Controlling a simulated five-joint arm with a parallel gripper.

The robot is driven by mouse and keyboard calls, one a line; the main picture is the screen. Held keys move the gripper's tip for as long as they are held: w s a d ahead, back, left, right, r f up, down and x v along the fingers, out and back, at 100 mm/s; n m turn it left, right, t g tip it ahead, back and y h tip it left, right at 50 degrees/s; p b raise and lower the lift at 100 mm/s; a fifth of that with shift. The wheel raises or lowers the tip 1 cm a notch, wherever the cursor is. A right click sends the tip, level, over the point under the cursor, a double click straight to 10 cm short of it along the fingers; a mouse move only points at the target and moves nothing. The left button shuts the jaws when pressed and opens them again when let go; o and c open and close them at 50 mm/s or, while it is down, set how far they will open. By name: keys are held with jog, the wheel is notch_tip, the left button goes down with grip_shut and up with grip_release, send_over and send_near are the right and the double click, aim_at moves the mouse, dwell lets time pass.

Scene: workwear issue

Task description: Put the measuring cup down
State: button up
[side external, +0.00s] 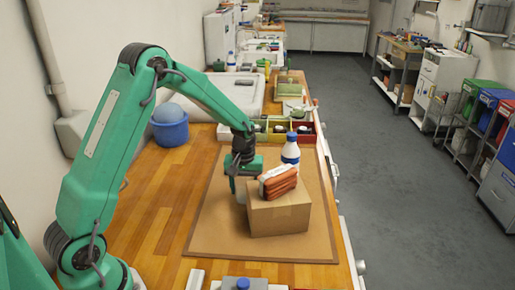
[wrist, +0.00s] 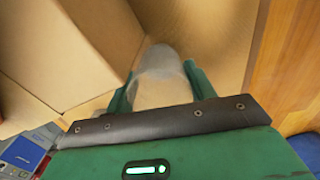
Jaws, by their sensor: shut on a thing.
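My gripper (side external: 240,183) points down over the brown mat (side external: 214,232), just left of a cardboard box. In the wrist view my gripper (wrist: 159,75) has its two green fingers shut on a pale, see-through measuring cup (wrist: 160,58). In the side view only a small whitish part of the cup (side external: 241,197) shows below the fingers, beside the box. I cannot tell whether the cup's bottom touches the mat.
The cardboard box (side external: 281,220) carries an orange-brown wrapped pack (side external: 279,183); the box is close in the wrist view (wrist: 75,45). Compartment bins (side external: 303,137) and a blue bucket (side external: 170,132) are farther back. The mat's front left is clear.

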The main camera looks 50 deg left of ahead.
jog(key=shift+f, duration=0.25)
jog(key=o, duration=1)
notch_tip(320, 180, up, 12)
jog(key=shift+r, duration=0.1)
dwell(0.8)
